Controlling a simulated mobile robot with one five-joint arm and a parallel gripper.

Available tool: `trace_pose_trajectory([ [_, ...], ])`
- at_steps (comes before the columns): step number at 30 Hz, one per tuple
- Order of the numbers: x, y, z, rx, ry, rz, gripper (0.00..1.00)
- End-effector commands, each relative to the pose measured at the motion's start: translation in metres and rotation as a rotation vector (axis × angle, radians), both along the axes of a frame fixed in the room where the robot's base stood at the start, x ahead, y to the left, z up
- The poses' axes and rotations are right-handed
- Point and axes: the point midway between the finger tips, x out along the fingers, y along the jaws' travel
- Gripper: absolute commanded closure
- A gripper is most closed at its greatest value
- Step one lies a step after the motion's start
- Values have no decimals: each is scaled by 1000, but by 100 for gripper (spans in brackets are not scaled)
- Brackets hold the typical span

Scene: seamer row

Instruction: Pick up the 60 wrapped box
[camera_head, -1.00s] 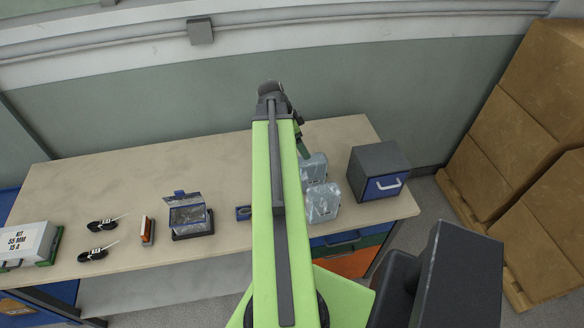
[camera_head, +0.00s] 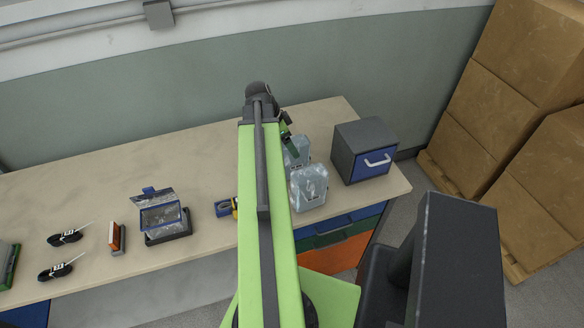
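Two pale, translucent wrapped boxes stand on the bench just right of my arm. The nearer wrapped box (camera_head: 309,187) shows most of its front. The farther wrapped box (camera_head: 298,150) is partly covered by the end of my arm and the nearer box. No number is readable on either, so I cannot tell which is the 60. My gripper (camera_head: 290,144) hangs from the arm's far end, at or above the farther box in the picture. Its fingers are too small and hidden to tell open from shut, and contact cannot be told.
A dark cabinet with a blue drawer (camera_head: 364,152) stands right of the boxes. Left of my arm are a blue and yellow item (camera_head: 226,207), an open clear-lidded case (camera_head: 166,218), an orange-and-white item (camera_head: 116,238) and two black cable-like items (camera_head: 65,237). Stacked cartons (camera_head: 510,110) stand right.

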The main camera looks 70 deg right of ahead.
Motion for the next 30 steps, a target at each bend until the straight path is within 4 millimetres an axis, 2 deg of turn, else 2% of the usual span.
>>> trace_pose_trajectory([
  [5,-2,-1,-4,-1,-1,0,13],
  [15,-20,-14,-51,0,0,1,13],
  [30,-20,-14,-50,0,0,2,13],
])
